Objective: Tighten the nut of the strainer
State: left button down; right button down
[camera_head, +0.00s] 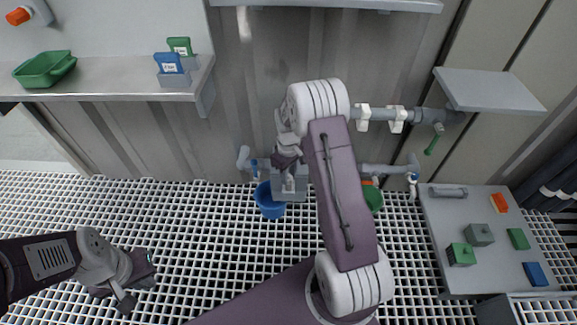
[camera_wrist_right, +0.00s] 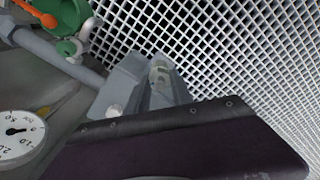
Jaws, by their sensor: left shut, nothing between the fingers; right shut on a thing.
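My right gripper (camera_head: 288,181) is in front of the wall piping, above and partly over the blue bucket (camera_head: 269,207). It is shut on a pale grey thing that the fingers mostly cover; the right wrist view shows the light grey fingers (camera_wrist_right: 158,78) close together. I cannot tell whether this thing is the strainer's nut. The strainer cannot be made out clearly, as my right arm hides much of the lower pipe (camera_head: 385,170). My left gripper (camera_head: 138,280) is shut and empty over the grating at the lower left.
A green bucket (camera_head: 374,199) stands right of my right arm. A gauge (camera_wrist_right: 15,135) is close in the right wrist view. A grey board (camera_head: 440,235) with several coloured blocks is at the right. A shelf (camera_head: 110,88) is at the upper left.

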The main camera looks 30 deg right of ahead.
jog(key=m+p, duration=0.3)
jog(key=p, duration=0.1)
jog(key=m+p, duration=0.2)
jog(key=shift+r+m, duration=0.25)
jog(key=shift+m, duration=0.05)
jog(key=m+p, duration=0.2)
jog(key=shift+f+m, duration=0.15)
jog(key=shift+m, duration=0.25)
jog(key=shift+m+p, duration=0.65)
jog(key=shift+m, duration=0.15)
jog(key=shift+f, duration=0.1)
jog(key=c, duration=1.1)
grip_release()
